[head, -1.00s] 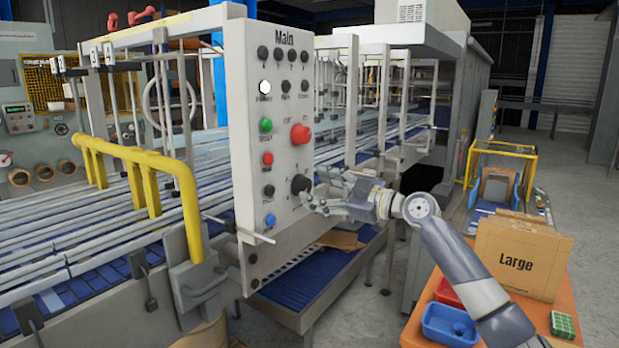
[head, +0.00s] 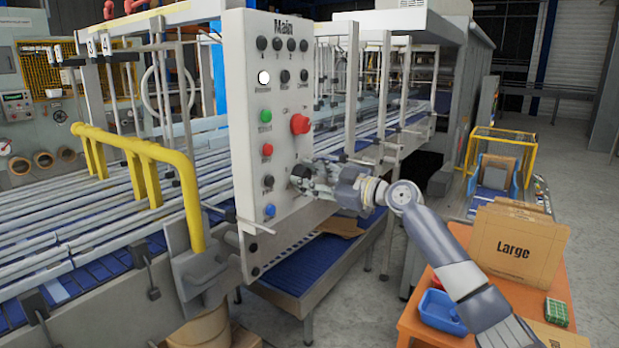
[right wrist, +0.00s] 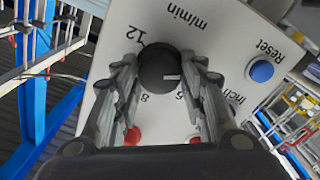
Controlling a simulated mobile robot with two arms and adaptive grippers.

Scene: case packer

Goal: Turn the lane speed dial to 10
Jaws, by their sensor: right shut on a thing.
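The lane speed dial (right wrist: 156,70) is a round black knob with a white pointer line, low on the white "Main" panel (head: 268,40). In the right wrist view its scale appears upside down, with "m/min", 12, 8 and a partly hidden number at the right. The white line points right, toward that partly hidden number. My right gripper (right wrist: 160,88) has its fingers on both sides of the dial and is shut on it. In the head view the gripper (head: 312,178) reaches the panel from the right and largely hides the dial. My left gripper is not in view.
Close by on the panel are a blue Reset button (right wrist: 262,71), a large red knob (head: 300,124), a green button (head: 265,116) and a lit white button (head: 264,78). An orange table (head: 415,318) with a "Large" box (head: 518,255) stands at the right.

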